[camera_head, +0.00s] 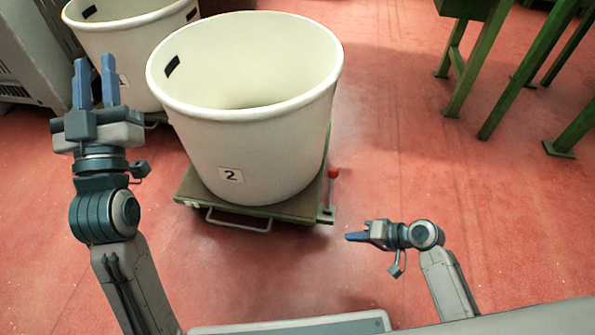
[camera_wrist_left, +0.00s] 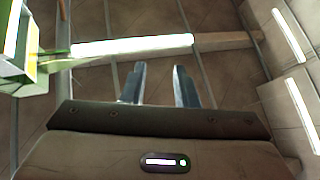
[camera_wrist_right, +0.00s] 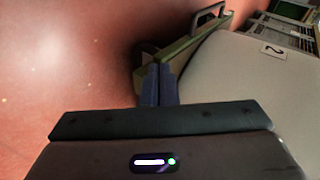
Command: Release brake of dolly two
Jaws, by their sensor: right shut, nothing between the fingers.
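Dolly two is a low green dolly (camera_head: 183,187) with a wire handle at its front. It carries a large cream tub (camera_head: 255,140) labelled 2. A lever with a red knob (camera_head: 332,173) stands upright at the dolly's right front corner. My right gripper (camera_head: 348,236) is shut and empty, in front of that corner and apart from the lever. In the right wrist view, its closed fingers (camera_wrist_right: 160,84) overlap the dolly's edge (camera_wrist_right: 182,48) in the picture; I cannot make out the red knob there. My left gripper (camera_head: 95,82) is open and empty, raised left of the tub.
A second cream tub (camera_head: 120,45) stands behind my left gripper. A grey machine (camera_head: 35,50) is at the far left. Green table legs (camera_head: 462,75) stand at the upper right. The red floor (camera_head: 420,160) right of dolly two is clear.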

